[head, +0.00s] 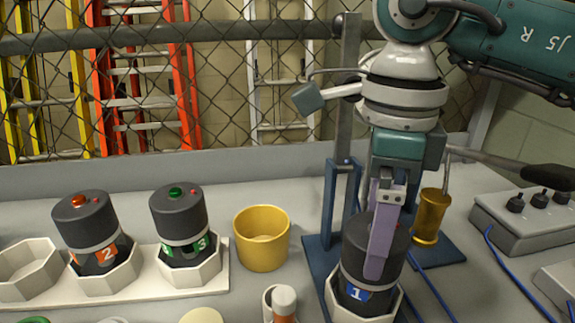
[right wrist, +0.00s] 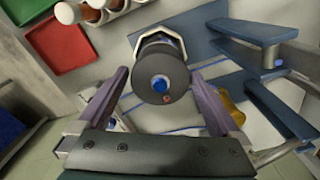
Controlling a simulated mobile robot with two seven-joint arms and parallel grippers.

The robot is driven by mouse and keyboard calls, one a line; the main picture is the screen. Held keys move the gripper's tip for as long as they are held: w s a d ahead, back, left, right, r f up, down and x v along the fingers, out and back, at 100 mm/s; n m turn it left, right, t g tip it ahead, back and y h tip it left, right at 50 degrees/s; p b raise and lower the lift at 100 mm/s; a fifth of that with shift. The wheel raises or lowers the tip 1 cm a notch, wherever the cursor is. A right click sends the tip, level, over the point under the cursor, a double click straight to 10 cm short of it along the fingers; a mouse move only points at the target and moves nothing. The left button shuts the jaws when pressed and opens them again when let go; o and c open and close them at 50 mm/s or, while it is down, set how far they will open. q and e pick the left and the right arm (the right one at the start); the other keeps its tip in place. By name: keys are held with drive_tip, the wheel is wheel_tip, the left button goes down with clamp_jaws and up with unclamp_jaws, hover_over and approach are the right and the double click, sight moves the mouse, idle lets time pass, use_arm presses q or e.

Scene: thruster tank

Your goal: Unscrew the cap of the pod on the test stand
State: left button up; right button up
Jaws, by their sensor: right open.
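The pod marked 1 (head: 359,275) stands upright in a white octagonal holder on the blue test stand (head: 318,252). It has a dark body, a light band and a blue label. My right gripper (head: 383,235) points down over it, with one purple finger in front of the pod; the other finger is hidden in the head view. In the right wrist view the pod's round dark cap (right wrist: 178,79) shows a blue button and a small red dot. The open right gripper (right wrist: 160,84) has a finger on each side of the cap, with gaps visible. My left gripper is not in view.
Pod 2 (head: 85,225) and pod 3 (head: 179,215) stand in a white rack (head: 190,285) at left, beside an empty holder (head: 28,268). A yellow cup (head: 262,240) stands between rack and stand. A gold cylinder (head: 431,212) and control box (head: 530,220) are at right.

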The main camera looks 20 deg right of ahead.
drive_tip(key=shift+f, duration=0.5)
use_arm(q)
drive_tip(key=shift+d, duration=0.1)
use_arm(e)
drive_tip(key=shift+c, duration=0.2)
drive_tip(key=c, duration=0.9)
drive_tip(key=o, duration=0.7)
drive_tip(key=c, duration=0.7)
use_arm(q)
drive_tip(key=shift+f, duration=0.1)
